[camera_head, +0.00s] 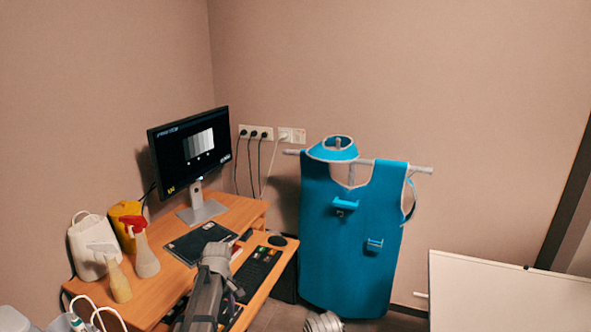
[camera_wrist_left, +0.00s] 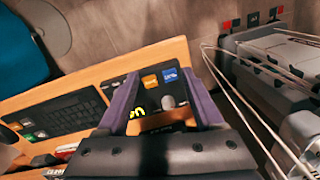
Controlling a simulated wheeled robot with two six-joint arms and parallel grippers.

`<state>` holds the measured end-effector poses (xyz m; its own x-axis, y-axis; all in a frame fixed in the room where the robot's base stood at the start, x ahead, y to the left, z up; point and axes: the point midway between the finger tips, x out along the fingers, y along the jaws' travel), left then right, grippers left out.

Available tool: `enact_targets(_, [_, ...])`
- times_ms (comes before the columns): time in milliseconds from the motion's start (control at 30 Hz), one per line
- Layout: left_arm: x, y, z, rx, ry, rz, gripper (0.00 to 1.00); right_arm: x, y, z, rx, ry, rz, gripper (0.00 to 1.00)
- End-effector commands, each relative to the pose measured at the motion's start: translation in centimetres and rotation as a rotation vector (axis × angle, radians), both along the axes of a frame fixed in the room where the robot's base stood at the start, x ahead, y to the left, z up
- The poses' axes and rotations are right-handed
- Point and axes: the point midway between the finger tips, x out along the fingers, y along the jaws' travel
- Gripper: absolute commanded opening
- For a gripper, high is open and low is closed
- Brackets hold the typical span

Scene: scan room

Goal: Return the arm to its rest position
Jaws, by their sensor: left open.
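My left arm reaches in from the bottom of the head view over the front of the wooden desk (camera_head: 230,212). Its wrist is bent, and the left gripper (camera_head: 236,290) hangs low by the desk's front part, mostly hidden by the arm. In the left wrist view the two purple fingers of my left gripper (camera_wrist_left: 160,88) are spread apart with nothing held between them. Beyond them is a black panel (camera_wrist_left: 148,88) with orange and blue labels. I cannot tell whether the fingers touch it.
A monitor (camera_head: 190,150), keyboard (camera_head: 258,270) and mouse (camera_head: 277,240) are on the desk. Spray bottles (camera_head: 145,255) and a white container (camera_head: 88,248) stand at left. A blue apron (camera_head: 345,240) hangs on a stand to the right. A white panel (camera_head: 510,295) is at lower right.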

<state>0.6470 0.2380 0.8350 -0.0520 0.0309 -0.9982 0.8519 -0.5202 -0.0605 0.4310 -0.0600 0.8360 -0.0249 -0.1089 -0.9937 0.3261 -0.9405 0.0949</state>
Motion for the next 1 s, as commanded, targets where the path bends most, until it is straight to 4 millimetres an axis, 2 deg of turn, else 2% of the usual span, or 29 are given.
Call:
enact_targets(33, [-3.6,-3.5,1.2,0.001,0.005,-0.153,0.69,0.0,0.0,1.2,0.000,0.000,0.000,0.57])
enact_targets(100, [-6.9,-7.3,2.0,0.003,0.014,-0.376,0.69,0.0,0.0,1.9,0.000,0.000,0.000,0.57])
enact_targets(200, [-11.7,-11.5,3.0,0.007,0.029,-0.684,0.69,0.0,0.0,2.9,0.000,0.000,0.000,0.57])
enact_targets(300, [-16.0,-14.5,3.8,0.009,0.044,-0.952,0.69,0.0,0.0,3.7,0.000,0.000,0.000,0.57])
enact_targets(400, [-19.1,-16.3,4.3,0.012,0.057,-1.153,0.69,0.0,0.0,4.2,0.000,0.000,0.000,0.57])
enact_targets(500, [-20.9,-17.2,4.6,0.013,0.067,-1.280,0.69,0.0,0.0,4.5,0.000,0.000,0.000,0.57])
enact_targets(600, [-21.7,-17.7,4.7,0.014,0.071,-1.341,0.69,0.0,0.0,4.5,0.000,0.000,0.000,0.57])
enact_targets(1000, [-21.6,-17.8,4.6,0.014,0.072,-1.353,0.69,0.0,0.0,4.5,0.000,0.000,0.000,0.57])
